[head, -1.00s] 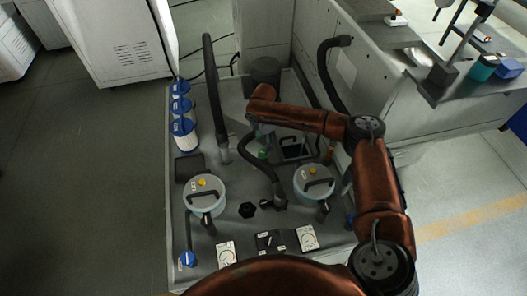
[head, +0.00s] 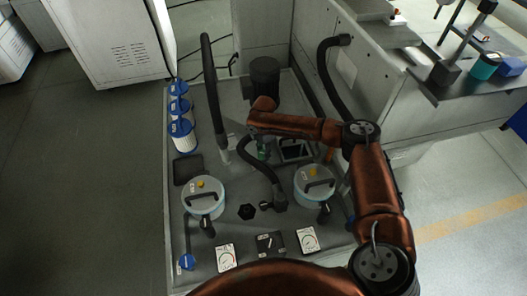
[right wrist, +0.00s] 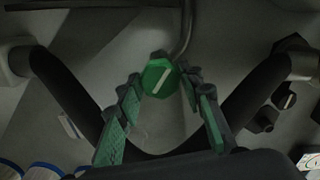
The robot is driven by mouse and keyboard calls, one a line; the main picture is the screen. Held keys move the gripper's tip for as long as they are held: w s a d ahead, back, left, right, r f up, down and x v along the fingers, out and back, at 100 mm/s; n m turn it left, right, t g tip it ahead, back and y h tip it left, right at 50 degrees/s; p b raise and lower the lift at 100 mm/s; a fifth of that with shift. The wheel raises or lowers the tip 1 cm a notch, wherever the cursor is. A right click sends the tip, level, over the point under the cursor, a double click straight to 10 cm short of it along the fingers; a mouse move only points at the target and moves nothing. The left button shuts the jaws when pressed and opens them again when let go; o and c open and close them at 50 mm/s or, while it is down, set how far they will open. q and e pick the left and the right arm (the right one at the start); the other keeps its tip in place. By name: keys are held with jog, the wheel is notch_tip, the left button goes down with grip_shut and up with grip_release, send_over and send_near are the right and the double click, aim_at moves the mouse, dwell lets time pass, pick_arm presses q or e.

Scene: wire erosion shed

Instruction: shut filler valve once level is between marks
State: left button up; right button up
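A green eight-sided knob (right wrist: 158,78) with a slanting white bar, apparently the filler valve, shows in the right wrist view. In the head view a small green spot (head: 262,153) shows below my right wrist, partly hidden. My right gripper (right wrist: 161,82) is open, its green-padded fingers on either side of the knob, with a gap at least on the left; I cannot tell whether the right tip touches. A dark rectangular opening (head: 294,150) lies right of the wrist; no level or marks can be read. My left gripper is not in view.
Two round lidded pots (head: 204,197) (head: 314,186) stand in front. Blue-topped filter cartridges (head: 182,135) line the left edge. A black cylinder (head: 265,75) stands behind. Dials (head: 307,240) sit at the front. The floor at left is clear.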

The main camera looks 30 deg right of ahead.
jog(key=c, duration=0.6)
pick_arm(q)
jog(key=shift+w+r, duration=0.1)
pick_arm(e)
jog(key=shift+r+m+p, duration=0.1)
jog(key=shift+m+p, duration=0.2)
jog(key=shift+p, duration=0.2)
jog(key=m+p, duration=0.5)
jog(key=p, duration=0.1)
jog(key=shift+s+r+m, duration=0.1)
jog(key=shift+s+m, duration=0.05)
jog(key=shift+m, duration=0.15)
jog(key=m+p, duration=0.2)
jog(key=shift+m, duration=0.3)
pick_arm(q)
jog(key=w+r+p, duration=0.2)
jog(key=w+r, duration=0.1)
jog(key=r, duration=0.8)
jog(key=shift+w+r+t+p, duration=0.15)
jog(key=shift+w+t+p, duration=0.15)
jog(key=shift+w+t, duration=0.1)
pick_arm(e)
jog(key=shift+f+m, duration=0.2)
jog(key=shift+m, duration=1.4)
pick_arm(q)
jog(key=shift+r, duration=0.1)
pick_arm(e)
jog(key=shift+m, duration=0.3)
